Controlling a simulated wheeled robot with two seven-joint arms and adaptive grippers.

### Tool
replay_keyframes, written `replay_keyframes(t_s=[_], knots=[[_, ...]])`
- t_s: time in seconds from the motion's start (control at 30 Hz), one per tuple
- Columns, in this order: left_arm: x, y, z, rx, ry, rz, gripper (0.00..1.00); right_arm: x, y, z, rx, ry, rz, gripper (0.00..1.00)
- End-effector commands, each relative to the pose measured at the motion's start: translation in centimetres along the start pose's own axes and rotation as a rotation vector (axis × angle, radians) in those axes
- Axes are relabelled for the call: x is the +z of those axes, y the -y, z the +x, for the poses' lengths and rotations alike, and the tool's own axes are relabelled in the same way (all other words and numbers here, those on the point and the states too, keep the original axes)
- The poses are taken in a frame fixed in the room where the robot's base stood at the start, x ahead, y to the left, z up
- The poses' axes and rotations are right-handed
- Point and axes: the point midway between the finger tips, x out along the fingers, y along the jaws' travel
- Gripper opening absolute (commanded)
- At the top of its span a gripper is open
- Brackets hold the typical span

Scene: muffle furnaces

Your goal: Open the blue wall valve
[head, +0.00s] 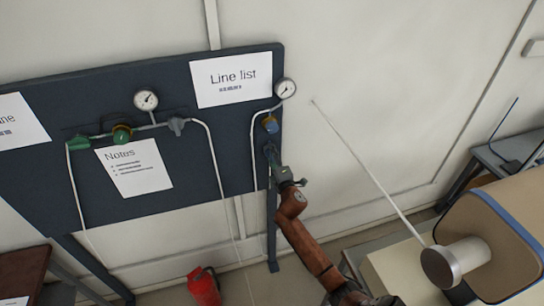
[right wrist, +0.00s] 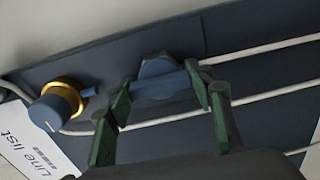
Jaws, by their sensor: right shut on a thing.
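The blue wall valve (head: 268,152) is on the right edge of the dark wall panel, below a blue knob with a brass collar (head: 270,125). My right gripper (head: 277,172) reaches up to it from below. In the right wrist view, the gripper's green fingers (right wrist: 159,78) are on either side of the valve's blue handle (right wrist: 157,70), shut on it. The handle lies across between the fingertips. The blue knob (right wrist: 55,110) is to the left of the fingers there, apart from them. My left gripper is not in view.
A pressure gauge (head: 285,88) is above the knob, and thin pipes run down the dark panel (head: 225,180). A green knob (head: 122,134) and a green valve (head: 78,142) are further left.

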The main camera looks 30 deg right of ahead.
Motion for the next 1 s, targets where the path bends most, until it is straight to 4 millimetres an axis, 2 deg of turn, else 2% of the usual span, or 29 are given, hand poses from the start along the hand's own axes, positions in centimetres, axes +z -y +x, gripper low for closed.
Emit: replay_keyframes(t_s=[0.47, 0.5, 0.77, 1.0], knots=[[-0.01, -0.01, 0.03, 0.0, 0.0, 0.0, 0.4, 0.06, 0.09, -0.01, -0.002, 0.001, 0.018, 0.24], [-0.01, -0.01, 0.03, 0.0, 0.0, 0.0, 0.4, 0.06, 0.09, -0.01, -0.002, 0.001, 0.018, 0.49], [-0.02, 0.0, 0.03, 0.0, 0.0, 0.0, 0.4, 0.03, 0.05, -0.01, -0.001, 0.001, 0.016, 0.67], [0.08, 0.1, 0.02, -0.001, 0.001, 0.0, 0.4, 0.0, 0.02, -0.03, 0.0, 0.0, 0.015, 0.67]])
